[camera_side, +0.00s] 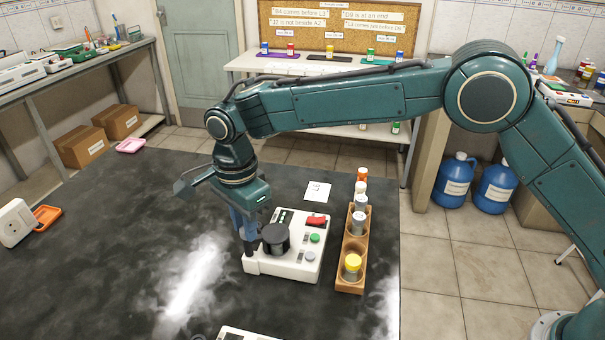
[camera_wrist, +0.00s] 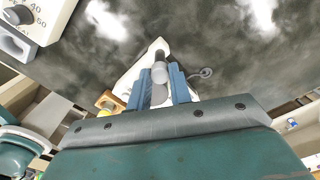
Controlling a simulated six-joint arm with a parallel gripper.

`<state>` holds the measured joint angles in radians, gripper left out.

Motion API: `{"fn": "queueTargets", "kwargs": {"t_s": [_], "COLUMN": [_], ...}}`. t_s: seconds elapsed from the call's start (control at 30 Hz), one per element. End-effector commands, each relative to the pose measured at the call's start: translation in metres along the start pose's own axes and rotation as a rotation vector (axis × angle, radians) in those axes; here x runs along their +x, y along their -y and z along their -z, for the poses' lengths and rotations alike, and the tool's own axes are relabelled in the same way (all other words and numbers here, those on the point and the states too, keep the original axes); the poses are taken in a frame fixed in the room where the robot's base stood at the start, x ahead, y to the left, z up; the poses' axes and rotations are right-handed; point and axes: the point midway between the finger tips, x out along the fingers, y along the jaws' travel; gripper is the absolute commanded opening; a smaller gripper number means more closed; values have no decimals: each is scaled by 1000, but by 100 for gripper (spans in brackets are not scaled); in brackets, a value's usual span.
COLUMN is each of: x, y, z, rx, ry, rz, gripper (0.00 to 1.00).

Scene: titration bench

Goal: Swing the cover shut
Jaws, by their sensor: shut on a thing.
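A white box device (camera_side: 285,262) stands on the dark bench. It carries a black round part (camera_side: 276,238), a raised red piece (camera_side: 317,221) that looks like a small cover, and green and grey buttons. My gripper (camera_side: 249,236) points down at the box's left side, left of the black part. In the wrist view my gripper's blue fingers (camera_wrist: 166,88) are close together on a pale grey rounded piece (camera_wrist: 160,73), with white casing behind it. I cannot tell which part this piece is. The side view hides the contact behind the fingers.
A wooden rack (camera_side: 350,250) with several capped bottles stands close right of the box. A white card (camera_side: 318,191) lies behind it. Another white device (camera_side: 246,334) shows at the front edge. The bench left of my gripper is mostly clear.

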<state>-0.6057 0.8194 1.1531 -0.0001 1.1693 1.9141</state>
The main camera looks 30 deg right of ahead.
Motion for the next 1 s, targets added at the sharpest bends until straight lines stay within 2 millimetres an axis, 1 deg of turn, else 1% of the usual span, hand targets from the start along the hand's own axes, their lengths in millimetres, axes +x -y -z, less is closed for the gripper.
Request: {"fn": "queueTargets", "kwargs": {"t_s": [0.03, 0.17, 0.2, 0.27, 0.67, 1.0], "x": [-1, -1, -1, -1, -2, -20], "y": [0, 0, 0, 0, 0, 0], "z": [0, 0, 0, 0, 0, 0], "rx": [0, 0, -1, -1, -2, -2], "ry": [1, 0, 0, 0, 0, 1], "rz": [2, 2, 2, 1, 1, 2], "gripper": [24, 50, 58, 69, 69, 69]}}
